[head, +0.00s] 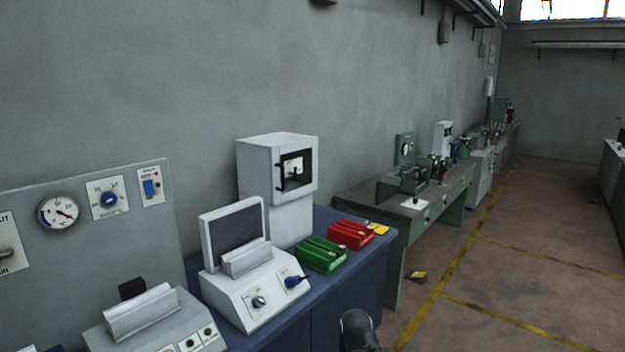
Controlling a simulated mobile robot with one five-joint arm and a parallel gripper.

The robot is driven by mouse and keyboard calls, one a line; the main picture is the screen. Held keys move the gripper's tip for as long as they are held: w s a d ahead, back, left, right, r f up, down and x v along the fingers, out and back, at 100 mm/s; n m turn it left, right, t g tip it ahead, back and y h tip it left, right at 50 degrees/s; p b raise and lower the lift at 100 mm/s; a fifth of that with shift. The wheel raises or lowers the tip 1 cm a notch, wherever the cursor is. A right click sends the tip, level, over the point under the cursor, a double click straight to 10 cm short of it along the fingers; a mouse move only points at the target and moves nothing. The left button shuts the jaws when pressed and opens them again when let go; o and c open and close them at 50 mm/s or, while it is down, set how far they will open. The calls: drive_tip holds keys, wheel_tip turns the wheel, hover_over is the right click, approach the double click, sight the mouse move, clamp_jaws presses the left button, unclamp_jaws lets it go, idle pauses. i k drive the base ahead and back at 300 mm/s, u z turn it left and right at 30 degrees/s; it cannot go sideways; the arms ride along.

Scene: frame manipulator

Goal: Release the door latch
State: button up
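A white box-shaped unit (262,168) stands on a white pedestal at the back of the blue bench. Its front has a small dark-framed door (309,170) that looks closed. A pale plate (292,171) with a small dark part lies within the frame; it may be the latch, but it is too small to tell. A dark rounded piece at the bottom edge, right of centre, looks like part of my arm. My gripper's fingers do not show, and nothing of mine is seen touching the unit.
A white console (238,297) with a screen and knobs stands in front of the unit. Green (320,254) and red (351,234) blocks lie to its right. A grey gauge panel (85,235) is at left. Open floor (500,290) lies right of the blue bench (372,270).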

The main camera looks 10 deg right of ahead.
sight(295, 173)
drive_tip(key=u, duration=0.15)
drive_tip(key=i, duration=0.9)
drive_tip(key=z, duration=0.85)
drive_tip(key=k, duration=0.95)
drive_tip(key=u, duration=0.65)
drive_tip(key=i, duration=0.4)
drive_tip(key=z, duration=0.1)
